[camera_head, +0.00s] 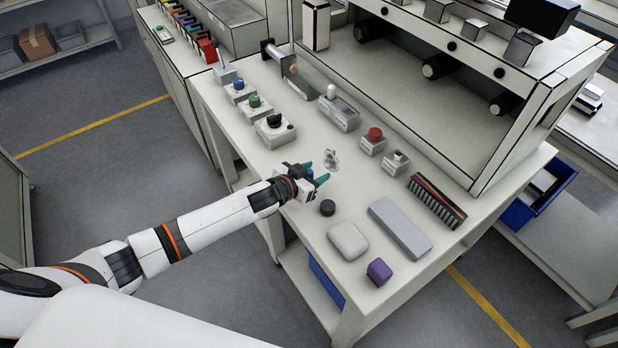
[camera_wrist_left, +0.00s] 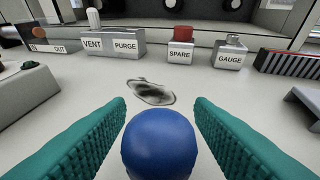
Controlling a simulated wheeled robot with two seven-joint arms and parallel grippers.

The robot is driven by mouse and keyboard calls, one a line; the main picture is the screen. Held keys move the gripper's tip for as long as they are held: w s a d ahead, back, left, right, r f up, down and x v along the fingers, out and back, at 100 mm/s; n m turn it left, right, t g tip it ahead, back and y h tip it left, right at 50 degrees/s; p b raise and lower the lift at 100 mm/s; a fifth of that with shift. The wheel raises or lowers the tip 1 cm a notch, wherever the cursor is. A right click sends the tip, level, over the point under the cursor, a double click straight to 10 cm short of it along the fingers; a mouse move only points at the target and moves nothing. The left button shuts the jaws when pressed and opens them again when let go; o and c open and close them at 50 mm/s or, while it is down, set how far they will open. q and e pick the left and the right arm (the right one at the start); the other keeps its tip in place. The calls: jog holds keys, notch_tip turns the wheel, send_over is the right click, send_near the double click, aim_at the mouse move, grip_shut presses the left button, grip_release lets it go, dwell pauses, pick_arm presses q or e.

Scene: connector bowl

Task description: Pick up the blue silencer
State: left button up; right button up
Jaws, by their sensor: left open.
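The blue silencer (camera_wrist_left: 158,145) shows in the left wrist view as a rounded blue top, low in the middle between the two teal fingers. Its lower part is cut off by the frame edge. My left gripper (camera_head: 313,174) is open over the near side of the table, with a finger on each side of the silencer. Gaps show between the silencer and both fingers in the wrist view. In the head view the silencer is mostly hidden by the gripper. My right gripper is in neither view.
A black puck (camera_head: 327,208), white rounded block (camera_head: 348,241), grey bar (camera_head: 400,228) and purple block (camera_head: 379,272) lie to the right. The SPARE box (camera_wrist_left: 180,52) and GAUGE box (camera_wrist_left: 229,54) stand behind.

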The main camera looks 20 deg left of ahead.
pick_arm(q)
jog(key=c, duration=1)
